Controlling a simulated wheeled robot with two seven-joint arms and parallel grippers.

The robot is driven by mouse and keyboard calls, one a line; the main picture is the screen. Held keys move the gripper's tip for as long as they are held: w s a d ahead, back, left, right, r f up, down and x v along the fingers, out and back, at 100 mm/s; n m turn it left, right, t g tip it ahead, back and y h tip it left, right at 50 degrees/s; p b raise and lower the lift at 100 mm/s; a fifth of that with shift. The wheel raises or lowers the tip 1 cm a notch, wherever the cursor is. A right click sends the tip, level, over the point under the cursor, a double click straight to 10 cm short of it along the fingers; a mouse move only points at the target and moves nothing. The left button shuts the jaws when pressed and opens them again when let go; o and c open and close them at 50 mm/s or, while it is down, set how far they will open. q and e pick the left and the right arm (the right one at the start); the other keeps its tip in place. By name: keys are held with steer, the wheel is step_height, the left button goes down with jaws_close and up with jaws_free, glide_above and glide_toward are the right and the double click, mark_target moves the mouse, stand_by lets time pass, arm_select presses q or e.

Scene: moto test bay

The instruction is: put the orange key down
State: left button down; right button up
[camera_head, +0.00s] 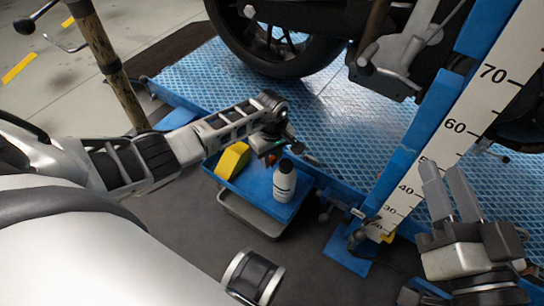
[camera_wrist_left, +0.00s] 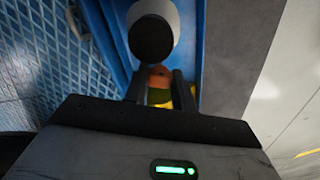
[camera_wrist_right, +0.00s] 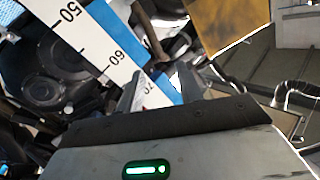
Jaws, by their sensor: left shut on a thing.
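My left gripper (camera_head: 272,152) is low over a blue tray (camera_head: 252,190) in the head view. In the left wrist view its two fingers (camera_wrist_left: 162,88) are shut on an orange piece, the orange key (camera_wrist_left: 158,74), which shows between the fingertips. Most of the key is hidden by the gripper in the head view, and I cannot tell whether it touches the tray. My right gripper (camera_head: 444,172) is raised at the right, fingers apart and empty; its fingers also show apart in the right wrist view (camera_wrist_right: 162,88).
A white bottle with a black cap (camera_head: 285,180) stands on the tray close to my left gripper. A yellow object (camera_head: 232,160) lies at the tray's left. A blue post with a white ruler (camera_head: 455,125) stands between the tray and my right gripper. A motorcycle wheel (camera_head: 275,40) is behind.

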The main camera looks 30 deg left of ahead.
mark_target(272, 158)
arm_select(q)
steer(key=shift+f+b, duration=0.35)
arm_select(e)
steer(key=shift+w+d+r+n+t, duration=0.15)
steer(key=shift+w+r+n+t, duration=0.05)
steer(key=shift+r+n+t, duration=0.2)
arm_select(q)
steer(key=shift+f, duration=0.25)
steer(key=c, duration=1.1)
jaws_free()
steer(key=shift+c, duration=0.2)
arm_select(e)
steer(key=shift+w+r+n+t+y, duration=0.2)
steer(key=shift+r+n+t+y, duration=0.15)
steer(key=shift+r, duration=0.4)
arm_select(q)
steer(key=shift+r, duration=0.15)
